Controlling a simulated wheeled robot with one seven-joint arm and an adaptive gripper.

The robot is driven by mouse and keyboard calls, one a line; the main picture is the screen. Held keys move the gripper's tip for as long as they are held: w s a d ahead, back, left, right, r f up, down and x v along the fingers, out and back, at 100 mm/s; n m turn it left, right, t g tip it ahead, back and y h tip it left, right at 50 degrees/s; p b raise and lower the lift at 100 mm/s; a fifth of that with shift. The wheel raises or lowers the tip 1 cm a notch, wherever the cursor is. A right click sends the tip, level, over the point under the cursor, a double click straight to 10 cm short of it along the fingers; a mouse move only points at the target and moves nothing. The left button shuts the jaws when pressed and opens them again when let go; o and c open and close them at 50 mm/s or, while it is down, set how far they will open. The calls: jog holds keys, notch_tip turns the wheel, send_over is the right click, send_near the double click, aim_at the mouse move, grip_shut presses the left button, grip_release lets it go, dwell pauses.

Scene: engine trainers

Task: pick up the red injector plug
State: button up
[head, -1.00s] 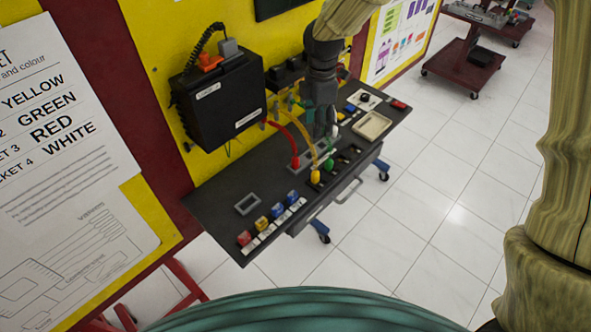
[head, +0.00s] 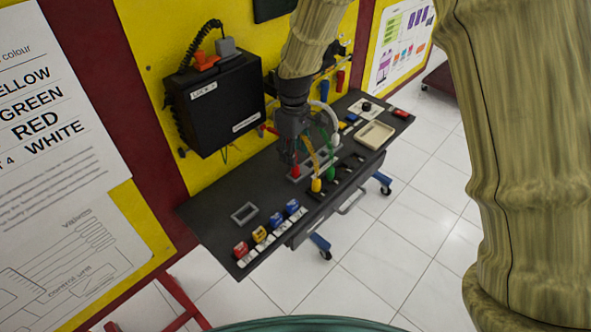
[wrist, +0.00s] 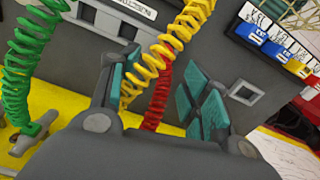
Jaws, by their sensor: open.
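The red injector plug (head: 296,171) stands on the dark bench top, left of the yellow plug (head: 316,185) and green plug (head: 331,174). My gripper (head: 287,157) is open just above and beside the red plug and partly hides its cable. In the wrist view, the red coiled cable (wrist: 160,95) runs between my spread fingers (wrist: 158,82), with the yellow coiled cable (wrist: 170,48) crossing beside it. The red plug's body cannot be made out in the wrist view. I see nothing held.
The green coiled cable (wrist: 20,75) hangs left of my fingers. A black box (head: 215,105) is on the yellow wall behind. Several coloured blocks (head: 266,232) and a grey frame (head: 244,213) sit on the bench's left part. A beige tray (head: 375,135) lies to the right.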

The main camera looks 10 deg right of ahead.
aim_at(295, 169)
jog(key=shift+s+f+p, duration=0.2)
jog(key=shift+f+p, duration=0.45)
jog(key=shift+f, duration=0.6)
jog(key=shift+s+f+p, duration=0.2)
jog(key=shift+f+p, duration=0.4)
jog(key=shift+f, duration=0.65)
jog(key=shift+d+f, duration=0.1)
jog(key=shift+f, duration=0.7)
jog(key=c, duration=1)
